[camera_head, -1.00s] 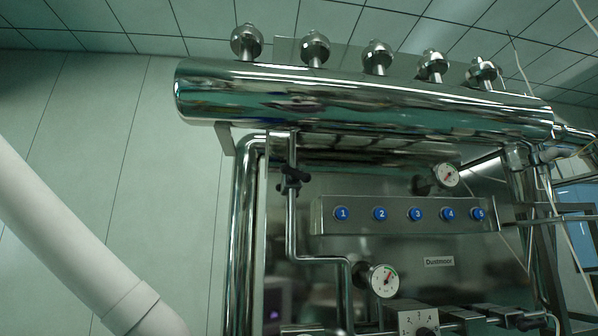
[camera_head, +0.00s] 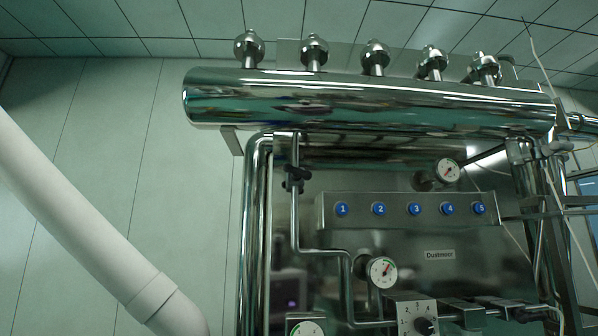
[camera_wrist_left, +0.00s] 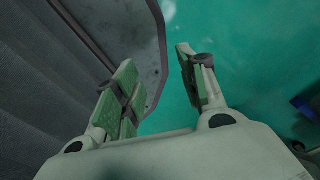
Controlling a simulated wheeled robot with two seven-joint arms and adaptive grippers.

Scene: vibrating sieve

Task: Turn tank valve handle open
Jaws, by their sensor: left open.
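A small black valve handle (camera_head: 297,178) sits on a thin steel pipe below the left part of the shiny horizontal tank (camera_head: 370,105) in the head view. Whether it stands open or closed I cannot tell. My left arm comes in from the left as a white tube, and its gripper is outside the head view. In the left wrist view my left gripper (camera_wrist_left: 155,62) is open, with nothing between its green-padded fingers. The valve handle does not show there. My right gripper is in neither view.
A panel with numbered blue buttons (camera_head: 410,209) is below the tank. Round gauges (camera_head: 382,271) and a numbered selector knob (camera_head: 425,326) are lower down. The wall at left is bare. The wrist view shows a grey edge (camera_wrist_left: 135,25) and a green floor-like surface (camera_wrist_left: 255,60).

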